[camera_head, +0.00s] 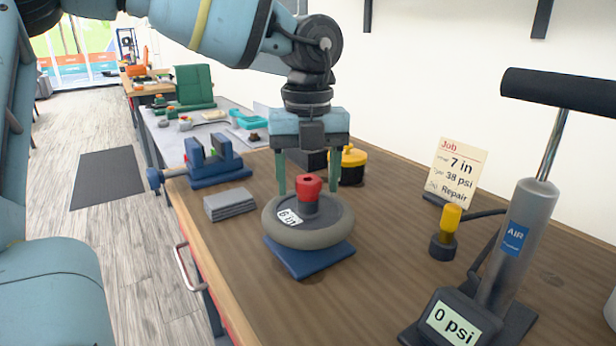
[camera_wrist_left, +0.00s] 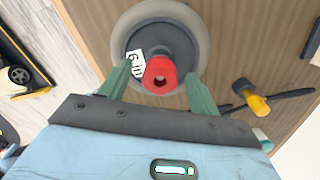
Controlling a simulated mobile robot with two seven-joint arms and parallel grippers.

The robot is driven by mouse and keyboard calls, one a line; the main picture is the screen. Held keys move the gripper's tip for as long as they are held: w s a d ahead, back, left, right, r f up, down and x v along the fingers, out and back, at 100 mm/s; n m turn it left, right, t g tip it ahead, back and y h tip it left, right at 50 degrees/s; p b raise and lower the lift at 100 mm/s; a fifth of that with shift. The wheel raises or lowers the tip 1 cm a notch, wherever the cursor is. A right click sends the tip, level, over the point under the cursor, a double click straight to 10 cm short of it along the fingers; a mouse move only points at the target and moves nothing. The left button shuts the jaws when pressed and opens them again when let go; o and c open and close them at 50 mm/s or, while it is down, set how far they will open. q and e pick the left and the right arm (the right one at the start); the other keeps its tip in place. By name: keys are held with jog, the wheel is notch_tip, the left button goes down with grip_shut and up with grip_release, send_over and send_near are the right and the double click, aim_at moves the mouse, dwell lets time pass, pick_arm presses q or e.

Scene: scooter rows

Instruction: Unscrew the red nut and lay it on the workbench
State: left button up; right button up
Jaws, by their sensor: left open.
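The red nut (camera_head: 308,184) sits on top of the dark hub of a small grey wheel (camera_head: 318,236) labelled "6 in". The wheel lies flat on a blue stand (camera_head: 310,262) on the wooden workbench (camera_head: 380,290). My left gripper (camera_head: 309,188) points down over the wheel, open, with its green fingers on either side of the nut and apart from it. My right gripper is not in view.
A grey block stack (camera_head: 229,204) and a blue vise (camera_head: 212,165) are left of the wheel. A yellow-topped container (camera_head: 352,165) stands behind it. A yellow-black tool (camera_head: 447,230), a job card (camera_head: 456,172) and an air pump (camera_head: 515,235) reading 0 psi stand right.

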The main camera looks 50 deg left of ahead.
pick_arm(q)
notch_tip(320, 180, up, 7)
jog(key=shift+p, duration=0.5)
jog(key=shift+r, duration=0.3)
